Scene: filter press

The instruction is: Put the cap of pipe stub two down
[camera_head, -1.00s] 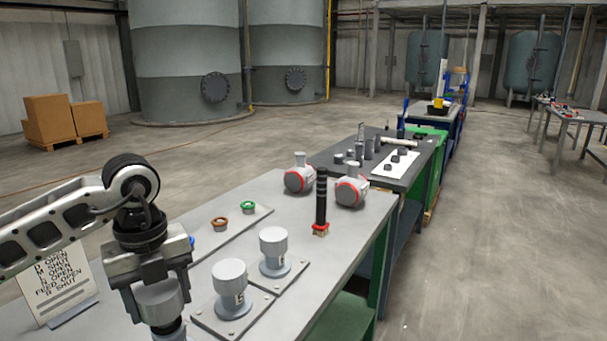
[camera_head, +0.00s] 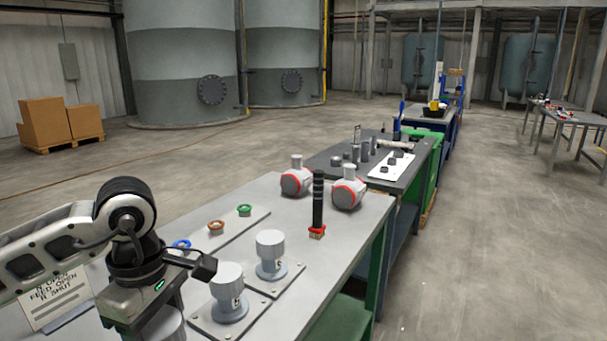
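My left gripper (camera_head: 150,318) points down at the lower left, over the near part of the bench. A grey rounded part (camera_head: 168,326) shows below and between its jaws. I cannot tell whether it is a cap held in the fingers or a capped stub beneath them, as the fingertips are hidden. Two upright pipe stubs with light grey caps stand to the right: the nearer one (camera_head: 229,291) and the farther one (camera_head: 270,254). Each is on a flat plate and has a small dark mark too small to read. My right gripper is not in view.
A black-handled upright tool (camera_head: 317,205) and two red-and-white round devices (camera_head: 296,180) stand farther back. A sign (camera_head: 58,300) is left, partly behind my arm.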

